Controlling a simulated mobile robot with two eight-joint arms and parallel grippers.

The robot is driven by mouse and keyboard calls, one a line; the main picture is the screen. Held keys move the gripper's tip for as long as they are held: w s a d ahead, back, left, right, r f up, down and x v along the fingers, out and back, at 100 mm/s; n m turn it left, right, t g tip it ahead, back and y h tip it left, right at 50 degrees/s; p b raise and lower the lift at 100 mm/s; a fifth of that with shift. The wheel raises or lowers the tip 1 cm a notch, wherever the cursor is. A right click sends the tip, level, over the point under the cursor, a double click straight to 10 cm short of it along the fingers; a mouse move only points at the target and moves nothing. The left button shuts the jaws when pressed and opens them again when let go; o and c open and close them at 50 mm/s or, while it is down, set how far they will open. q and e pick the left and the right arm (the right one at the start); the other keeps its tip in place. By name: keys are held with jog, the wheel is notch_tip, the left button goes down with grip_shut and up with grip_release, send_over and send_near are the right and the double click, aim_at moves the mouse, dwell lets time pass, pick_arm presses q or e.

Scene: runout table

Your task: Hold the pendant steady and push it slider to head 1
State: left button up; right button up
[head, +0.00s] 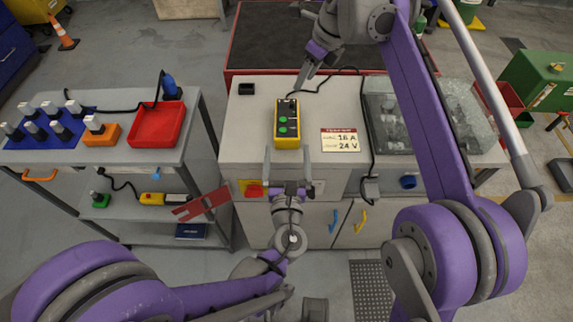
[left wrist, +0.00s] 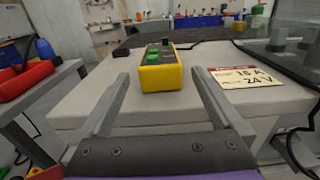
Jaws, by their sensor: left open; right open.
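The yellow pendant (head: 287,134) lies on the light table top, with green buttons and a dark face. In the left wrist view the pendant (left wrist: 161,76) sits centred beyond the fingers. My left gripper (head: 288,160) is open at the pendant's near end, its fingers to either side and apart from it as far as I can see. My right gripper (head: 304,76) is open above the table, beyond the pendant's far end. The slider is too small to make out clearly, and its position cannot be told.
A card (head: 341,140) reading 16 A, 24 V lies right of the pendant. A clear-covered box (head: 391,118) stands further right. A black cable runs behind the pendant. A small black box (head: 246,88) is at the back left. A red tray (head: 156,124) is on the left cart.

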aim_at(287, 141)
pick_arm(q)
jog(key=w, duration=0.6)
jog(key=shift+w, duration=0.35)
grip_shut()
pick_arm(e)
jog(key=shift+w+d+f, duration=0.1)
jog(key=shift+d, duration=0.1)
jog(key=c, duration=0.4)
pick_arm(q)
jog(key=shift+a, duration=0.1)
pick_arm(e)
jog(key=d, duration=0.1)
jog(key=d+f+n+g+y, duration=0.1)
jog(key=w+d+n+y, duration=0.1)
jog(key=d, duration=0.1)
jog(key=shift+w+f, duration=0.1)
jog(key=shift+f, duration=0.3)
grip_shut()
jog(key=w+d+n+g+y, duration=0.1)
jog(key=d+n+y, duration=0.2)
jog(key=d+n, duration=0.2)
jog(key=shift+d+y, duration=0.4)
jog(key=shift+d, duration=0.65)
jog(key=shift+f, duration=0.1)
